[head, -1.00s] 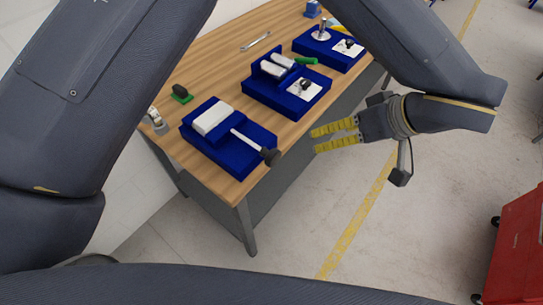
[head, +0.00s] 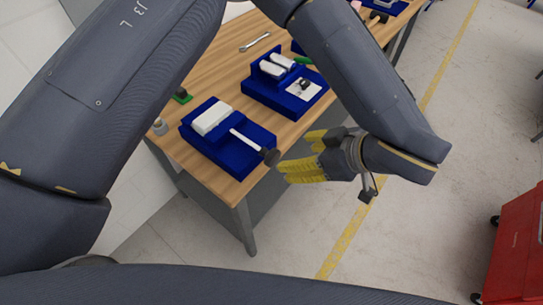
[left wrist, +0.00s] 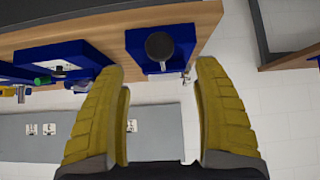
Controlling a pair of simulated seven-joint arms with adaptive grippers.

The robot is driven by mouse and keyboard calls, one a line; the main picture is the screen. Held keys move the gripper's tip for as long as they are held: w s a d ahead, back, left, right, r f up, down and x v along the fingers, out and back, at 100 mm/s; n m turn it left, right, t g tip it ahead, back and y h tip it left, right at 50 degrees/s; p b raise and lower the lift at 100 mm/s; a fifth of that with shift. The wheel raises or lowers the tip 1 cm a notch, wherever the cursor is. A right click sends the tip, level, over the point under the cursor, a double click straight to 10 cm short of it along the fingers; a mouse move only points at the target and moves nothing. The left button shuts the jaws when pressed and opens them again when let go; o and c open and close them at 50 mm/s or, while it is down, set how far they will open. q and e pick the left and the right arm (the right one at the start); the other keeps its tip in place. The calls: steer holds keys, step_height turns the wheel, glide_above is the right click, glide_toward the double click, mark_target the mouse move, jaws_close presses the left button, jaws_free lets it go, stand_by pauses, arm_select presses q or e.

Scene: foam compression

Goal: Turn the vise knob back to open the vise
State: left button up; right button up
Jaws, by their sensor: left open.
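The nearest blue vise (head: 205,146) stands near the front corner of the wooden table with a white block (head: 211,118) on top. A silver screw shaft (head: 246,139) runs from it to a dark round knob (head: 270,157) by the table edge. My left gripper (head: 295,152) is open, with yellow fingers pointing at the knob from the right. In the left wrist view, the knob (left wrist: 160,46) faces me end-on, centred in the gap beyond the fingertips. The fingers look clear of it. My right gripper is not in view.
A second blue fixture (head: 262,93) with white blocks stands farther along the wooden table (head: 213,75). A wrench (head: 255,42) and a small green-based piece (head: 182,95) lie on the bare part. A red cabinet (head: 520,240) stands at right. Open floor lies beside the table.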

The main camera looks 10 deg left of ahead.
mark_target(274, 159)
arm_select(q)
steer(key=x, duration=1.1)
steer(key=shift+w+a+f, duration=0.1)
steer(key=shift+a+f, duration=0.05)
steer(key=shift+f, duration=0.15)
steer(key=c, duration=1.4)
steer(key=shift+r+n+t+h, duration=0.1)
steer(key=shift+n+t+h, duration=0.55)
steer(key=shift+t, duration=0.45)
steer(key=shift+w+n+t+h, duration=0.1)
steer(key=shift+n+t+h, duration=0.55)
steer(key=shift+t, duration=0.65)
